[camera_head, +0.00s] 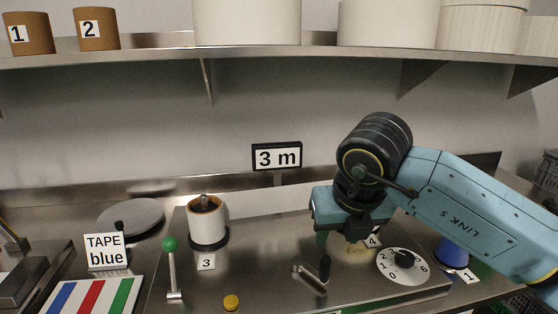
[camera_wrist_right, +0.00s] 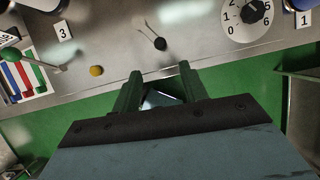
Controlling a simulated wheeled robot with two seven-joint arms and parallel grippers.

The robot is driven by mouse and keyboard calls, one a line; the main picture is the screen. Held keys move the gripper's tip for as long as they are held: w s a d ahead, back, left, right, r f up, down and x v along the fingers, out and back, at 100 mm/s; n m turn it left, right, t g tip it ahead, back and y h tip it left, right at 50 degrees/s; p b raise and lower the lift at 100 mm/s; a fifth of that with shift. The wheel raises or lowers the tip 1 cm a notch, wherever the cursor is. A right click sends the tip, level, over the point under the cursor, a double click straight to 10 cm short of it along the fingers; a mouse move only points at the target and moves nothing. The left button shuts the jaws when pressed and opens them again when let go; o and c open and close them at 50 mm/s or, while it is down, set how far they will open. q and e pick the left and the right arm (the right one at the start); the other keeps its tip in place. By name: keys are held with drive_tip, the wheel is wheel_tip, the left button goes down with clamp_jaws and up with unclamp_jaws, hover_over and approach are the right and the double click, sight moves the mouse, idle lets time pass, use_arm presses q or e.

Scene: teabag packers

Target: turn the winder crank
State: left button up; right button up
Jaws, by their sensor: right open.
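The winder crank is a thin metal arm (camera_head: 308,277) with a black upright handle (camera_head: 324,268), on the steel bench top. In the right wrist view the crank arm (camera_wrist_right: 150,32) ends in the black handle (camera_wrist_right: 160,44), beyond the fingertips and roughly in line with the gap between them. My right gripper (camera_head: 343,234) hangs above and behind the crank in the head view, apart from the handle. In the wrist view its two dark green fingers (camera_wrist_right: 160,74) are spread with nothing between them. My left gripper is not in view.
A numbered dial (camera_head: 403,266) and blue spool (camera_head: 453,251) stand right of the crank. A green-knobbed lever (camera_head: 171,265), yellow button (camera_head: 231,302) and white spool (camera_head: 207,222) stand left. Signs read "3 m" (camera_head: 277,157) and "TAPE blue" (camera_head: 104,250). A shelf (camera_head: 240,53) crosses above.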

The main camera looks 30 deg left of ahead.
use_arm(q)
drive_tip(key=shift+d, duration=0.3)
